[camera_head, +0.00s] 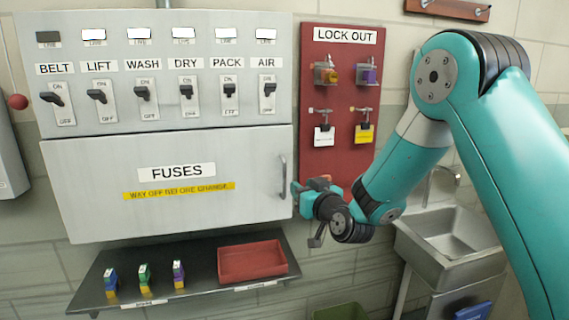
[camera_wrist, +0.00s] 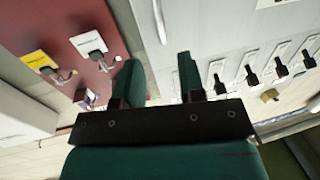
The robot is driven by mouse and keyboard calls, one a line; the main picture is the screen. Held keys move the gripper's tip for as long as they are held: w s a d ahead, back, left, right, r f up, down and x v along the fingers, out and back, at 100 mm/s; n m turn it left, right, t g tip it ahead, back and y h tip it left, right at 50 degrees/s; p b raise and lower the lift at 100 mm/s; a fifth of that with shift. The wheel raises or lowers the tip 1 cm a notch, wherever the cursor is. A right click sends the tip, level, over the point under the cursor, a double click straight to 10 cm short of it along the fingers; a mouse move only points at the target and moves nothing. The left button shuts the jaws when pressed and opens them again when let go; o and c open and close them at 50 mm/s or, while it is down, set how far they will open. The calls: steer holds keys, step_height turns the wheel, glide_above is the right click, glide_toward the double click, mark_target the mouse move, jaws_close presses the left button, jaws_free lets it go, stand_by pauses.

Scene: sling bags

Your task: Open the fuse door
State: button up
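The fuse door (camera_head: 90,205) is the wide grey panel labelled FUSES, below the row of switches, and it looks shut. Its upright metal handle (camera_head: 283,176) is at the door's right edge. A pale bar that looks like this handle shows at the top of the wrist view (camera_wrist: 159,20). My gripper (camera_head: 298,190) is just right of the handle in the head view. In the wrist view my gripper (camera_wrist: 157,62) has its two green fingers apart with nothing between them. The bar lies beyond the fingertips, roughly in line with the gap; the exact distance is unclear.
A red lock-out board (camera_head: 312,165) hangs to the right of the cabinet. Below the door, a dark shelf (camera_head: 210,277) holds small coloured fuses (camera_head: 144,277) and a red tray (camera_head: 252,277). A metal sink (camera_head: 450,265) stands at the lower right.

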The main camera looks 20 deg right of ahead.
mark_target(285, 174)
steer(key=w+p, duration=0.1)
steer(key=w, duration=0.2)
steer(key=w+a+p, duration=0.1)
steer(key=w, duration=0.3)
steer(key=w+a+p, duration=0.1)
steer(key=w+p, duration=0.1)
steer(key=w, duration=0.2)
steer(key=shift+a, duration=0.1)
jaws_close()
